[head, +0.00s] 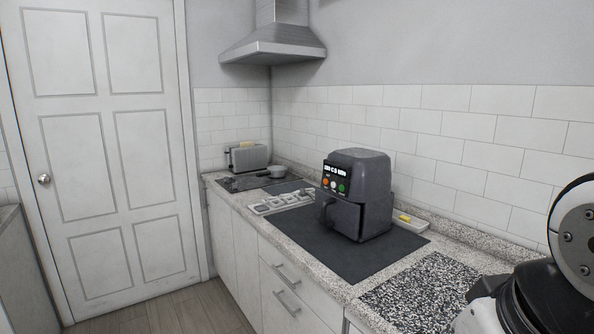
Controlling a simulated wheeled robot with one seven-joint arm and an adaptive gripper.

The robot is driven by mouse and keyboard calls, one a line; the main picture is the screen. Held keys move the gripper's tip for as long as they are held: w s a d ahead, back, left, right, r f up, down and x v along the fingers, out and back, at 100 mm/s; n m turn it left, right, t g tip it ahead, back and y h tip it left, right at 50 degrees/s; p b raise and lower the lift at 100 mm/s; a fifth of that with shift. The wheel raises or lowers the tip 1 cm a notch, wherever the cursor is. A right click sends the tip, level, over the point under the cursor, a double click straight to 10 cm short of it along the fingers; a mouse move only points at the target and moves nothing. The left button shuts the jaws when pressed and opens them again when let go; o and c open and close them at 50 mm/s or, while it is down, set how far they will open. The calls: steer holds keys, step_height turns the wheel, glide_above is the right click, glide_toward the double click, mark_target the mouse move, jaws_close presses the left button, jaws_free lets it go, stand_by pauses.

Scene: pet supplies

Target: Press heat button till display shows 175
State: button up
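A dark grey air fryer (358,193) stands on a black mat (318,248) on the counter. Its front panel, facing left toward the camera, has a lit white display (338,170) along the top, with digits too small to read. Below it are an orange button (326,181) and a green button (342,187), with small white marks around them. I cannot tell which one is the heat button. The drawer with its handle (327,213) looks closed. Part of my arm shows at the right edge, well apart from the air fryer; my gripper is out of view.
A toaster (249,157) and a small pan (276,172) stand at the far end of the counter. A light divided tray (281,201) lies left of the air fryer. A white dish (409,222) with something yellow sits behind it. A speckled board (425,293) lies nearer.

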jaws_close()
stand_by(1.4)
